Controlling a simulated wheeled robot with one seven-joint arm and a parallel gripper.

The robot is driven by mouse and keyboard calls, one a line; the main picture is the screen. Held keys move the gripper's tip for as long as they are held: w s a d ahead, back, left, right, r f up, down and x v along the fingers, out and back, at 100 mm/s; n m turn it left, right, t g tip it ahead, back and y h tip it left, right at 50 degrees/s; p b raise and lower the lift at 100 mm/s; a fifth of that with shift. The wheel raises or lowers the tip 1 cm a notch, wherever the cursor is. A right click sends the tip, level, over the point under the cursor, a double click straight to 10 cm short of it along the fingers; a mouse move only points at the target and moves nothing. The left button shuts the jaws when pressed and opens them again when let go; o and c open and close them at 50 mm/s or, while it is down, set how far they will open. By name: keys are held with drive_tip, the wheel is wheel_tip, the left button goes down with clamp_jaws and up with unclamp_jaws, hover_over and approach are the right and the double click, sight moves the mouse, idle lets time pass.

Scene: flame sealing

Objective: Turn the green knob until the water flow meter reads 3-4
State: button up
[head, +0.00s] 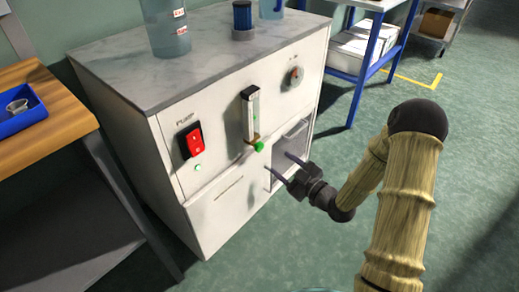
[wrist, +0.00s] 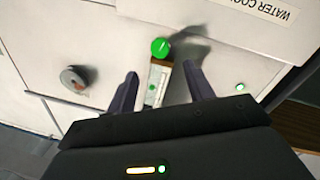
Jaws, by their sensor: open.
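The green knob (head: 259,146) sits at the lower end of the clear upright water flow meter (head: 250,112) on the front of the white cabinet (head: 225,205). My gripper (head: 278,161) is open and empty, just to the lower right of the knob in the head view. In the wrist view, which is turned over, the knob (wrist: 161,47) lies ahead of my gripper (wrist: 160,72), roughly in line with the gap between the fingers. The fingers do not appear to touch it. The flow meter (wrist: 156,85) shows between the fingers. Its reading is too small to tell.
A red switch (head: 192,140) is left of the meter and a round dial (head: 292,77) is to its right. An open recess (head: 290,152) lies behind my fingers. Bottles (head: 165,28) stand on the cabinet top.

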sight(261, 148)
drive_tip(key=b+x, duration=0.3)
drive_tip(key=x, duration=0.8)
drive_tip(key=shift+w+a, duration=0.2)
drive_tip(key=c, duration=0.9)
